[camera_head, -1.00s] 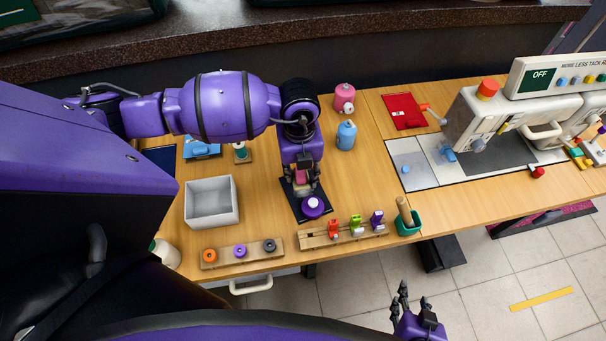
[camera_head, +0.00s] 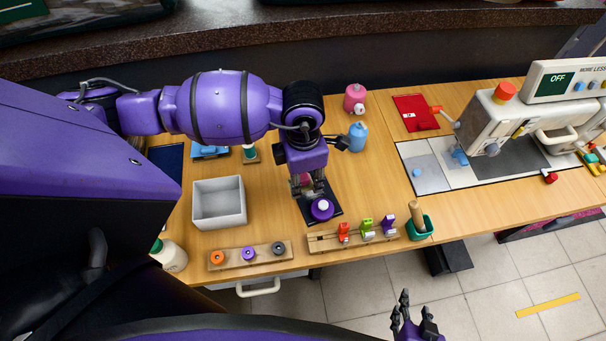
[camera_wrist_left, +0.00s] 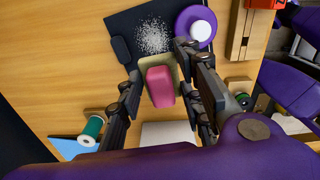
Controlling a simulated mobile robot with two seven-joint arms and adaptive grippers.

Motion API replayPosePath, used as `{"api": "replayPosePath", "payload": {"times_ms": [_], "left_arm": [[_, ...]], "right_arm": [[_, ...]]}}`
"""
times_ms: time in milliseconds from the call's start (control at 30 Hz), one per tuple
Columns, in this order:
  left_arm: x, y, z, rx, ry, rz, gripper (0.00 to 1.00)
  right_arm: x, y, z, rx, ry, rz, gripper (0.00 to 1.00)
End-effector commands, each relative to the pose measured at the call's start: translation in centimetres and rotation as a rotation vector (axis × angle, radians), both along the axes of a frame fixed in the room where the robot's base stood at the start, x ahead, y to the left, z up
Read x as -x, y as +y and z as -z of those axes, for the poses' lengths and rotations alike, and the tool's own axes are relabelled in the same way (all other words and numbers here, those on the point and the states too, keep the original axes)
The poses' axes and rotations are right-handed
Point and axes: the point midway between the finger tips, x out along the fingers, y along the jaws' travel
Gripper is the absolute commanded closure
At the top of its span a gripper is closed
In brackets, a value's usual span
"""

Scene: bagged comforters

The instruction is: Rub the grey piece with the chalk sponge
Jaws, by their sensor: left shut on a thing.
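The chalk sponge, a pink block on a beige layer (camera_wrist_left: 161,86), is between the fingers of my left gripper (camera_wrist_left: 158,88) in the left wrist view. That piece, perhaps the grey piece, also shows in the wrist view (camera_wrist_left: 172,62) with a white speckled patch (camera_wrist_left: 153,36) in front of the sponge. Whether the sponge touches it I cannot tell. My right gripper (camera_head: 415,312) is open and empty, low in the head view, off the table.
A purple round pot with a white top (camera_head: 322,208) stands on the dark piece beside my left gripper. A grey bin (camera_head: 219,203) is left. Wooden racks (camera_head: 352,238) line the front edge. A sewing machine (camera_head: 500,120) stands right.

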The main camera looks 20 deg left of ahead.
Motion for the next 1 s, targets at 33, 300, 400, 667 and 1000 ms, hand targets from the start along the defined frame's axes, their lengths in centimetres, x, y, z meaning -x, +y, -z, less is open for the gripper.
{"api": "replayPosePath", "payload": {"times_ms": [33,300,400,667,1000], "left_arm": [[0.0,0.0,0.0,0.000,0.000,0.044,0.84],[0.0,0.0,0.0,-0.001,0.000,0.134,0.84],[0.0,0.0,0.0,-0.001,0.000,0.133,0.84],[0.1,0.0,0.6,-0.001,0.004,0.132,0.84],[0.2,0.0,3.5,-0.001,0.007,0.131,0.84]], "right_arm": [[0.0,0.0,0.0,0.000,-0.001,0.000,0.60],[0.1,0.0,0.2,0.000,0.004,0.000,0.60],[0.2,0.0,0.3,0.000,0.008,0.000,0.60],[0.7,0.1,0.9,-0.001,0.021,-0.002,0.60],[2.2,0.2,2.5,-0.001,0.057,-0.002,0.60]]}}
